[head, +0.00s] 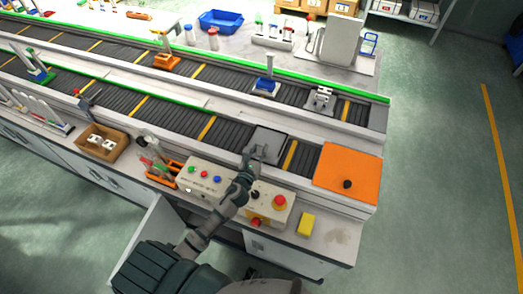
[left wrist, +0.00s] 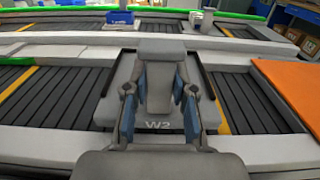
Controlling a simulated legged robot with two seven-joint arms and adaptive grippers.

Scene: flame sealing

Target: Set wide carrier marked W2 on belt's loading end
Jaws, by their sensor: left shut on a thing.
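The grey wide carrier (head: 272,137) is at the near belt (head: 228,129), left of the orange plate. It also shows in the left wrist view (left wrist: 158,125), with W2 marked on its front edge. My left gripper (head: 259,154) is shut on the carrier's upright middle part; its blue-padded fingers (left wrist: 158,98) sit on either side of it. The carrier looks level, over the dark rollers between the side rails. I cannot tell whether it rests fully on them. My right gripper is not in view.
An orange plate (head: 347,169) with a black knob covers the near belt's right end. Control boxes with buttons (head: 204,178), a red stop button (head: 278,203) and a yellow block (head: 306,224) line the front ledge. The far belt holds a blue carrier (head: 265,87) and a grey one (head: 321,99).

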